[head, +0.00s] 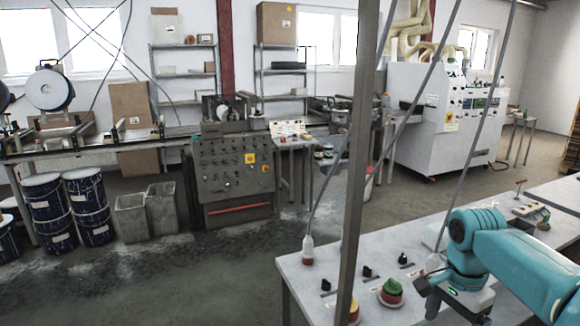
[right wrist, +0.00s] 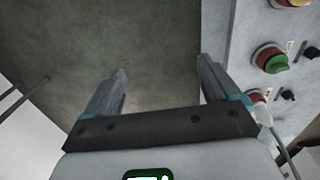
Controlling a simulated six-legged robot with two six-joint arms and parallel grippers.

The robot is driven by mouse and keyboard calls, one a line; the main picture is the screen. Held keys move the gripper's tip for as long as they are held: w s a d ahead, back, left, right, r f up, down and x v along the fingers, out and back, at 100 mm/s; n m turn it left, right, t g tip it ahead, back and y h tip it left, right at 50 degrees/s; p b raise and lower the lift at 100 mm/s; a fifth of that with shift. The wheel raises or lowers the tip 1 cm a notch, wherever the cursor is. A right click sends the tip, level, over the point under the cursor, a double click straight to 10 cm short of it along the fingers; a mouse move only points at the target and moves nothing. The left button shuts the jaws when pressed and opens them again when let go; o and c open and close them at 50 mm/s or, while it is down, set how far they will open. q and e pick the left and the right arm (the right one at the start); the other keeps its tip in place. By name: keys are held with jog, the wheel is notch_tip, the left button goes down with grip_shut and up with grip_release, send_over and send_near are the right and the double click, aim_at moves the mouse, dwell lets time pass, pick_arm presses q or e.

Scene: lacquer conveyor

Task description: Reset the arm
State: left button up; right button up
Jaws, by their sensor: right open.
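My right arm (head: 505,260), teal and grey, reaches in from the right edge of the head view over the grey control table. Its gripper (right wrist: 163,82) shows in the right wrist view with two grey fingers spread apart and nothing between them. Bare dark floor lies behind the fingers in that view. In the head view the wrist end is low, close to the table's buttons, and the fingertips are hard to make out. My left gripper is not in view.
The grey table (head: 318,278) carries a green-and-red button (head: 391,292) and small black switches (head: 367,271). A metal post (head: 357,150) and slanting rods cross the front. Blue drums (head: 88,208), bins (head: 131,218) and a control cabinet (head: 232,170) stand farther back. Open floor lies left of the table.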

jog(key=s+a+f+n+y, duration=0.2)
jog(key=a+f+n, duration=0.3)
jog(key=f, duration=0.9)
jog(key=s+a+f+n+y, duration=0.1)
jog(key=s+a+f+n, duration=0.1)
jog(key=a+f, duration=0.8)
jog(key=s+a+f+n, duration=0.1)
jog(key=s+f+n, duration=0.1)
jog(key=s+f, duration=0.4)
jog(key=s+a+f+n+t+y, duration=0.1)
jog(key=s+a+f+n, duration=0.1)
jog(key=s+f, duration=0.4)
jog(key=s, duration=0.5)
jog(key=shift+s+f, duration=0.35)
jog(key=shift+f, duration=0.05)
jog(key=shift+a, duration=0.1)
